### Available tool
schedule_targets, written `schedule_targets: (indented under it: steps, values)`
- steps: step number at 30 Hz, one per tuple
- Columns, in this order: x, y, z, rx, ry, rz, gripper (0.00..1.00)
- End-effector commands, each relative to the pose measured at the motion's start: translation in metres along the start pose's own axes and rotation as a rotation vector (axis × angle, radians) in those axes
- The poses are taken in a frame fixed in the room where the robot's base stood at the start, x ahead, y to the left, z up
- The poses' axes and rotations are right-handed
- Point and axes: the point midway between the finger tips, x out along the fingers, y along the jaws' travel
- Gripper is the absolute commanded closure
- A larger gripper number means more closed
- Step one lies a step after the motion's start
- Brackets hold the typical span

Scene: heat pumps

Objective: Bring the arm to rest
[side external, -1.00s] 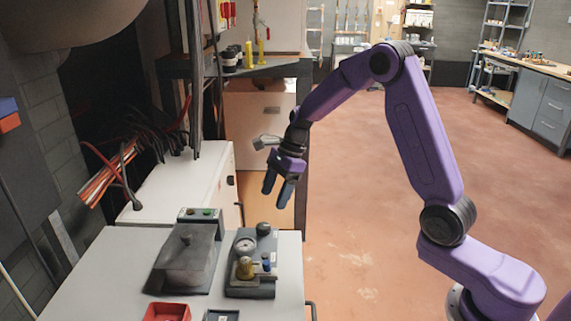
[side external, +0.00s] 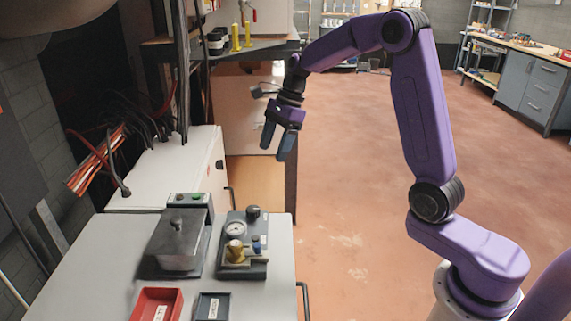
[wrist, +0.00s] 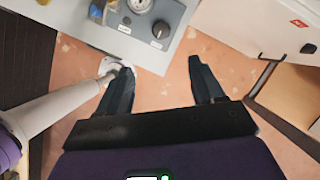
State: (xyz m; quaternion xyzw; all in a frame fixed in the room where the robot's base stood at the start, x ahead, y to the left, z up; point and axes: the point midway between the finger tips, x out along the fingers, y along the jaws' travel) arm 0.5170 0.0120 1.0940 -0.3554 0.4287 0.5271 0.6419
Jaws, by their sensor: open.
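My gripper (side external: 278,140) hangs in the air past the back right corner of the grey table, fingers pointing down. In the wrist view my gripper (wrist: 160,78) has its two dark fingers spread apart with nothing between them. Reddish floor and the table's edge show beyond the fingertips. My purple arm is raised and bent at the elbow.
The grey table (side external: 90,268) carries a gauge device (side external: 242,243), a dark lidded box (side external: 179,240), a red tray (side external: 156,304) and a small dark tray (side external: 211,306). A white cabinet (side external: 165,172) stands behind. Open floor (side external: 355,200) lies to the right.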

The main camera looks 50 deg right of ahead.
Motion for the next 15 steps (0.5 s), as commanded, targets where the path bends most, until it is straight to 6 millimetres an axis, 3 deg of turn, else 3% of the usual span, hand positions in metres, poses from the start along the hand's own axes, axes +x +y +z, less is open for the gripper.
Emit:
schedule_targets:
  steps: [5, 15]
  values:
    - [0.005, 0.024, 0.018, -0.196, 0.026, 0.035, 0.33]
    - [0.015, 0.107, 0.047, -0.820, 0.089, 0.144, 0.33]
